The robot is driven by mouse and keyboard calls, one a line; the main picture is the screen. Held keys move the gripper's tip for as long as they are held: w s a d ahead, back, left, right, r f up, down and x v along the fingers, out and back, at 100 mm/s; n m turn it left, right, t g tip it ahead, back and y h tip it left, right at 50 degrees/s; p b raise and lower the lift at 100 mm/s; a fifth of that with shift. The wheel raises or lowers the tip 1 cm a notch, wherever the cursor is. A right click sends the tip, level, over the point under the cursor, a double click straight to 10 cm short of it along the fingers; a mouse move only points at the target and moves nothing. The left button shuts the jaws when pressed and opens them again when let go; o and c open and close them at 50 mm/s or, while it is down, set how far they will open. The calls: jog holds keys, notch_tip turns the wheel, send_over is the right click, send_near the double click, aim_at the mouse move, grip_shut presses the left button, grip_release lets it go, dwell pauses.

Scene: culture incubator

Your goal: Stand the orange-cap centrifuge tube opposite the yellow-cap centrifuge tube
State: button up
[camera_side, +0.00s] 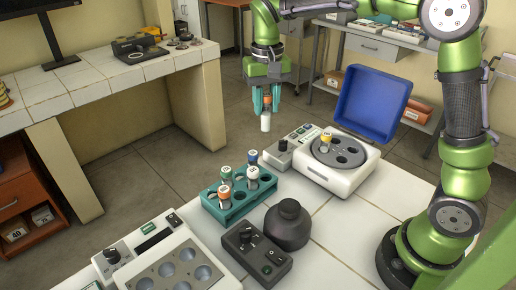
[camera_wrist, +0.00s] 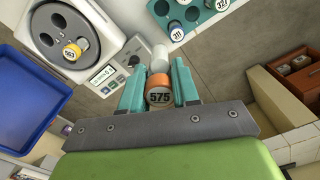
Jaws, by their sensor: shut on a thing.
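My gripper (camera_side: 267,97) is shut on the orange-cap centrifuge tube (camera_side: 265,121), held upright in the air behind the rack and left of the centrifuge. In the wrist view this tube (camera_wrist: 158,92) shows its orange cap and the number 575 between the teal fingers of my gripper (camera_wrist: 159,84). The yellow-cap centrifuge tube (camera_side: 326,139) stands in a hole at the rotor's back left in the side view; it also shows in the wrist view (camera_wrist: 72,52). The centrifuge (camera_side: 331,182) is open, and its grey rotor (camera_side: 337,153) has several empty holes, including across from the yellow cap.
A teal rack (camera_side: 211,205) holds several tubes, one with an orange cap (camera_side: 225,193). A dark round-topped device (camera_side: 288,225) and a control box (camera_side: 257,256) stand in front. A blue bin (camera_side: 373,103) stands behind the centrifuge. White tiles (camera_side: 330,235) are bare front right.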

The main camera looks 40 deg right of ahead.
jog(key=s+d+m, duration=0.2)
jog(key=s+d, duration=0.2)
jog(key=d, duration=0.4)
jog(key=s+d+m, duration=0.2)
jog(key=s+d, duration=0.1)
jog(key=d, duration=0.5)
jog(key=s+d+f+m, duration=0.1)
jog(key=s+d, duration=0.4)
jog(key=s, duration=0.3)
notch_tip(320, 180, down, 7)
jog(key=shift+w, duration=0.15)
jog(key=shift+f, duration=0.35)
jog(key=shift+f, duration=0.75)
jog(key=shift+f, duration=1.7)
